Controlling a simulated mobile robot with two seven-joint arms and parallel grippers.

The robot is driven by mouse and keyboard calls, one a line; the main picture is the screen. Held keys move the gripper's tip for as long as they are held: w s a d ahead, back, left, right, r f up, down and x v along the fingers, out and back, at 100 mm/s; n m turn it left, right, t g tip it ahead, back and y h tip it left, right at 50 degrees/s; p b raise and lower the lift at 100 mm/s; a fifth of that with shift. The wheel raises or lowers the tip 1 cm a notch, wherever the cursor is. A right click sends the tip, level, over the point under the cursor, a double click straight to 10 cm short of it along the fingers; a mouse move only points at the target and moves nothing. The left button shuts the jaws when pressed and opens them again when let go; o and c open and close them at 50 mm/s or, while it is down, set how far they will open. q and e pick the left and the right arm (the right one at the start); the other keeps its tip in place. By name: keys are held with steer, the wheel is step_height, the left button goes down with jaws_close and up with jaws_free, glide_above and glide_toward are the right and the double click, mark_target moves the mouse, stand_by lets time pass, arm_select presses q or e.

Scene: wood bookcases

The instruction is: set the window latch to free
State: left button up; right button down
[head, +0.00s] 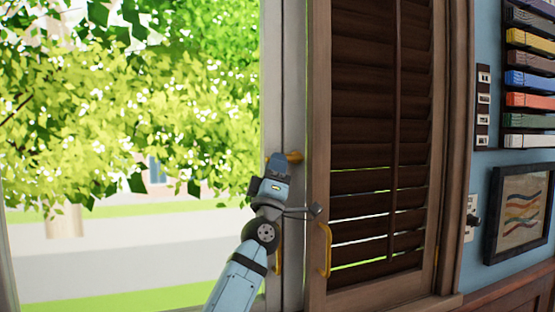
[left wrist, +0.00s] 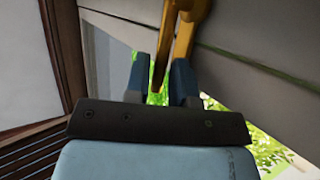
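The window latch (head: 294,156) is a small brass-yellow piece on the white window frame in the head view. In the left wrist view the latch (left wrist: 184,38) comes down from the top edge, with a slim lever reaching between my fingers. My left gripper (head: 283,160) is at the latch and hides part of it. In the left wrist view its two blue fingertips (left wrist: 160,72) stand apart, one on each side of the lever, with green showing through the gap. Whether a finger touches the lever is not clear. My right gripper is in neither view.
A brown louvred shutter (head: 365,130) with a brass handle (head: 325,250) stands just right of the latch. Another brass handle (head: 278,262) sits lower on the window frame (head: 292,60). A framed picture (head: 520,212) and coloured bars (head: 530,80) are on the right wall.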

arm_select(q)
steer(key=shift+x, duration=0.85)
steer(key=shift+c, duration=0.5)
jaws_close()
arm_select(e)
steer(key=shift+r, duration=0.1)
